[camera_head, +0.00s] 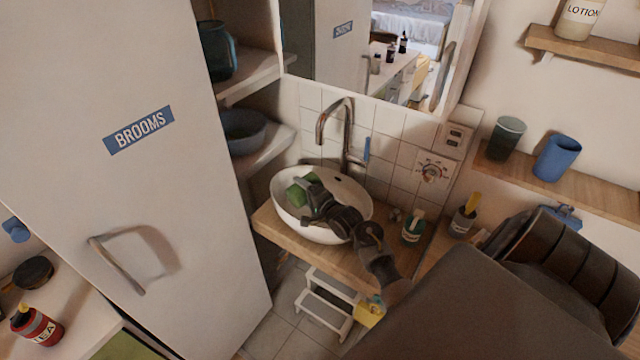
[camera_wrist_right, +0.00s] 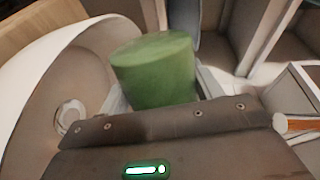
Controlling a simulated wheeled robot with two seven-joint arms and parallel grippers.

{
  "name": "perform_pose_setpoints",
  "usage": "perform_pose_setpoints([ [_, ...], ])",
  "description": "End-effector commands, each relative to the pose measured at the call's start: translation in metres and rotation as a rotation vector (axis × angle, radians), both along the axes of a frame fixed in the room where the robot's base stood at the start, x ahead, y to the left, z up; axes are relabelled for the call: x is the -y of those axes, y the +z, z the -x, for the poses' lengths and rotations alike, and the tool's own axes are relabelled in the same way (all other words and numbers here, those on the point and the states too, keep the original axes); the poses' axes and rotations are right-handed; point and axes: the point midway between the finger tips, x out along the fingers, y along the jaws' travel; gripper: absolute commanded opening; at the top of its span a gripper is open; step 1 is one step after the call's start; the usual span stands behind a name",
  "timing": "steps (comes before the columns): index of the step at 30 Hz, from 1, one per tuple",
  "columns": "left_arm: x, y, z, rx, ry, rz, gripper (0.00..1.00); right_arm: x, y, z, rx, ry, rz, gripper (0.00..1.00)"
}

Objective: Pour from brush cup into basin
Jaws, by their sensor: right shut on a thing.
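The green cup (camera_head: 297,193) is over the left part of the white basin (camera_head: 350,192). My right gripper (camera_head: 309,190) comes in from the lower right and is shut on the cup. In the right wrist view the cup (camera_wrist_right: 155,70) stands out beyond the gripper's edge, with a plain green end face showing. The basin (camera_wrist_right: 30,75), with its round drain, fills the left of that view. I cannot tell the cup's exact tilt, and no contents or stream show. My left gripper is not in view.
A curved faucet (camera_head: 325,125) rises behind the basin on the wooden counter (camera_head: 340,262). A green bottle (camera_head: 413,227) and a darker bottle (camera_head: 462,220) stand to the right. A white step stool (camera_head: 325,302) is below. A tall white cabinet (camera_head: 170,210) stands left.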

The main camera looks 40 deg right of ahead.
Motion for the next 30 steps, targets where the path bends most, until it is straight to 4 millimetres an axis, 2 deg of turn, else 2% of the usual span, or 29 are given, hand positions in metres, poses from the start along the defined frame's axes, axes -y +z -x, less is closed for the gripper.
perform_pose_setpoints([
  [30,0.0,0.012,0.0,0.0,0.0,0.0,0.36,0.004,0.0,-0.001,-0.002,0.002,-0.111,0.35],
])
